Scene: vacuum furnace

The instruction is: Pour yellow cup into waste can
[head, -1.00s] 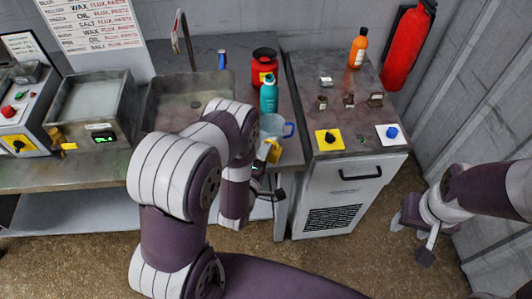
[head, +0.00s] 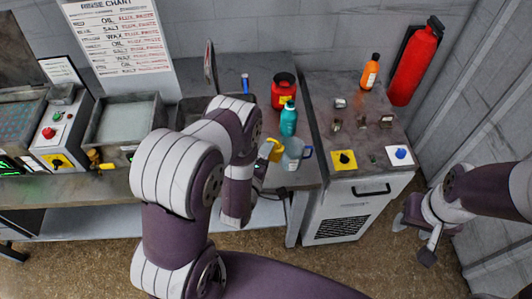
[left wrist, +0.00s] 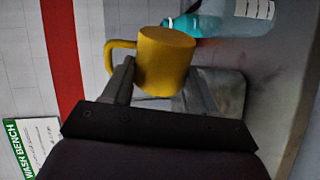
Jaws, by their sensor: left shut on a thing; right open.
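The yellow cup (head: 272,150) is in my left gripper (head: 264,163), beside the clear jug with a blue handle. In the left wrist view the cup (left wrist: 165,60) sits between the two fingers of the gripper (left wrist: 160,85), its handle to the left. Its contents cannot be seen. A red can (head: 284,92) with a yellow label, likely the waste can, stands on the bench behind the teal bottle. My right gripper (head: 414,240) is open and empty at the right, over the floor. My left arm hides part of the bench and sink.
The teal bottle (head: 288,119) and the clear jug (head: 295,155) stand close to the cup, in front of the red can. A grey cabinet (head: 340,212) to the right carries an orange bottle (head: 370,72) and small metal pieces. A red extinguisher (head: 414,62) hangs at the wall.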

